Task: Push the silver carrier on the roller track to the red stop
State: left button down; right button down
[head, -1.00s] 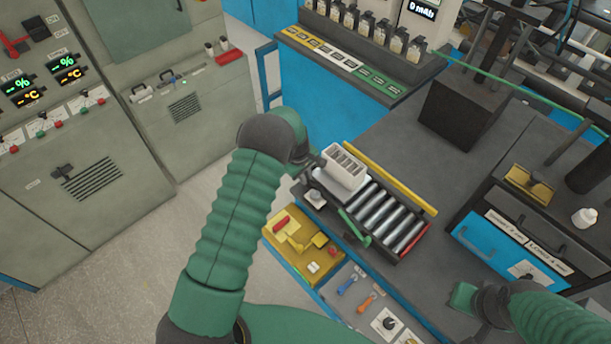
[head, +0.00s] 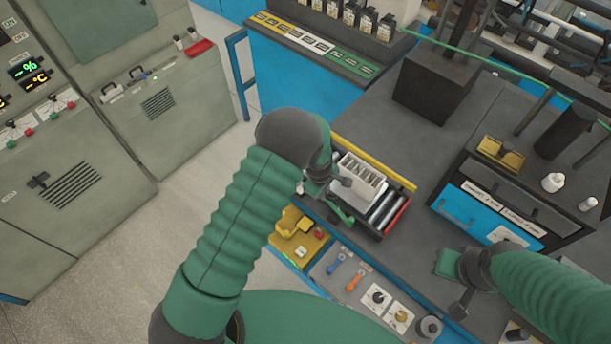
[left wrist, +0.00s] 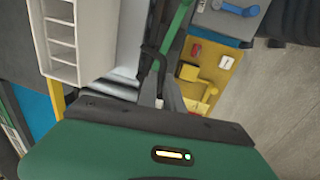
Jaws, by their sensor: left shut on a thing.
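The silver carrier (head: 346,202) sits on the roller track (head: 385,211) with a white slotted rack (head: 362,187) on it. Several bare rollers show between the carrier and the red stop (head: 398,215) at the track's right end. My left gripper (head: 338,184) is at the carrier's left side, shut on it; the contact itself is mostly hidden. In the left wrist view, the rack (left wrist: 62,42) is at upper left and the silver carrier (left wrist: 128,45) beside it. My right gripper (head: 449,263) hangs over the bench at right, apart from the track; its fingers are unclear.
A yellow rail (head: 375,162) runs along the track's far side. A green lever (head: 341,213) is at its near side. A blue-fronted drawer unit (head: 470,210) is at right.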

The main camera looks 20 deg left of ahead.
pick_arm(q)
jog(key=d, duration=0.2)
jog(key=s+d, duration=0.1)
jog(key=d, duration=0.2)
jog(key=s+d, duration=0.1)
jog(key=d, duration=0.1)
jog(key=shift+d+r+p, duration=0.25)
jog(key=shift+d+p, duration=0.05)
jog(key=shift+p, duration=0.1)
jog(key=shift+s, duration=0.1)
jog(key=c, duration=1.6)
grip_release()
jog(key=shift+o, duration=0.6)
jog(key=shift+s+d, duration=0.1)
jog(key=shift+s+d+f, duration=0.1)
jog(key=shift+d, duration=0.05)
notch_tip(320, 180, up, 16)
jog(key=s+b, duration=0.2)
jog(key=shift+s+a+r, duration=0.25)
jog(key=shift+s+a, duration=0.1)
jog(key=shift+a, duration=0.05)
